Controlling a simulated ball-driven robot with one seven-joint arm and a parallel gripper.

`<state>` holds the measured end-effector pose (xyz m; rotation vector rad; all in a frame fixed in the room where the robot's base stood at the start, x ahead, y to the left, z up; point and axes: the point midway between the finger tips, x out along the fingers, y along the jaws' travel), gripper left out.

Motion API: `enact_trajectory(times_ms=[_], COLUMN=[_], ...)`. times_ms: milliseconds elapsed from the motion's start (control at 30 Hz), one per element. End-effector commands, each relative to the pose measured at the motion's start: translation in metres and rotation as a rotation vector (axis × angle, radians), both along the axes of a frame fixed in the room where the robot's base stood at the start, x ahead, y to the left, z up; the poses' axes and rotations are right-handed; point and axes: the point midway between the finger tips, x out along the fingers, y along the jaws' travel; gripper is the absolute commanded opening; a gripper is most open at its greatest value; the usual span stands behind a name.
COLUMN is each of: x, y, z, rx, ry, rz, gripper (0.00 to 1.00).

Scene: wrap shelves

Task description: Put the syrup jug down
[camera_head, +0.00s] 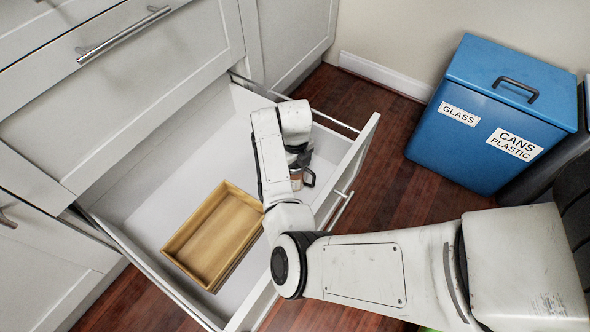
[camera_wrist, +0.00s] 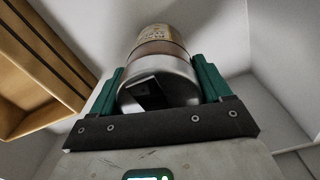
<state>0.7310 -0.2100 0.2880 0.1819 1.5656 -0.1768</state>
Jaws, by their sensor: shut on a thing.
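The syrup jug (camera_wrist: 155,72) is between the two green fingers of my gripper (camera_wrist: 160,88) in the wrist view. It has a metallic lid end towards the camera and a brown, labelled body beyond. In the head view a small part of the jug (camera_head: 297,178) with a dark handle shows beneath my wrist. My gripper (camera_head: 297,165) is shut on the jug, inside the open drawer (camera_head: 185,165), near its right end. My wrist hides most of the jug there, and I cannot tell whether its base touches the drawer floor.
A wooden tray (camera_head: 228,187) lies in the drawer left of the jug, and its edge (camera_wrist: 45,62) shows in the wrist view. Drawer walls and rails surround my gripper. A blue recycling bin (camera_head: 475,150) stands on the wooden floor at right. The drawer's upper left floor is bare.

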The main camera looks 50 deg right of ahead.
Motion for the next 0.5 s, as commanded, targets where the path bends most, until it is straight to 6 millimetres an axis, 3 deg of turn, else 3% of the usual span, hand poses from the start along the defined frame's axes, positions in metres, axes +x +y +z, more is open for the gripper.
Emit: enact_trajectory(times_ms=[400,433,500], x=[0.0007,0.0003,0.0003], y=[-0.0003,-0.0001,-0.0001], z=[-0.0051,-0.0056,-0.0054], rx=[-0.001,0.000,0.000], ry=[-0.002,-0.001,-0.001], rz=[0.001,0.000,0.000], gripper=[0.18,0.79,0.86])
